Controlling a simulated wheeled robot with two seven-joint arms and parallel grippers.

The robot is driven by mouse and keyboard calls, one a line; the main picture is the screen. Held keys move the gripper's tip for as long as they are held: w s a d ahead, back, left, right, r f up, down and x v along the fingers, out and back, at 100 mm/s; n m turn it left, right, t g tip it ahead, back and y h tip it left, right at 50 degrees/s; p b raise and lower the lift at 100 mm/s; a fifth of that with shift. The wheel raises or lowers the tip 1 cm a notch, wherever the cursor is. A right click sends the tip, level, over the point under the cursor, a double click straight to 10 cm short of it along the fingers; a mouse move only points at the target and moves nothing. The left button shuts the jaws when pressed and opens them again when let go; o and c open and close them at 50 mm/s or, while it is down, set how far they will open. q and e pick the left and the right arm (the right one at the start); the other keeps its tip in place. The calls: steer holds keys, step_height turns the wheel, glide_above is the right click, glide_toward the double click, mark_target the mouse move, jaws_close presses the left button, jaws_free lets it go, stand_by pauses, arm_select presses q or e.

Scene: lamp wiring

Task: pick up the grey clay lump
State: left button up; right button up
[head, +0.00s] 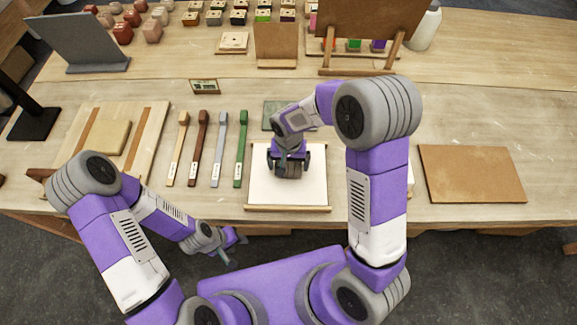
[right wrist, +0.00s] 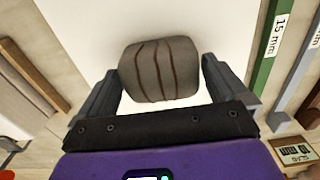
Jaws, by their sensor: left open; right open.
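The grey clay lump (right wrist: 160,70) is rounded, with several dark brown lines across it. It lies on a white board (head: 262,188) in the middle of the table. My right gripper (right wrist: 161,88) is open, with one finger on each side of the lump; a narrow gap shows at the right finger, and I cannot tell whether the left finger touches. In the head view my right gripper (head: 289,165) points down over the board, and its hand and arm largely hide the lump. My left gripper (head: 232,249) is open and empty, low in front of the table edge.
Several coloured strips, including a green one (head: 241,148), lie left of the board. A wooden tray (head: 150,150) with a tan block (head: 105,137) lies further left. A brown panel (head: 470,174) lies at right. A small display (head: 205,86) stands behind the strips.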

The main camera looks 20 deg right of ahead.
steer(key=shift+c, duration=0.2)
steer(key=shift+w, duration=0.15)
steer(key=c, duration=1.2)
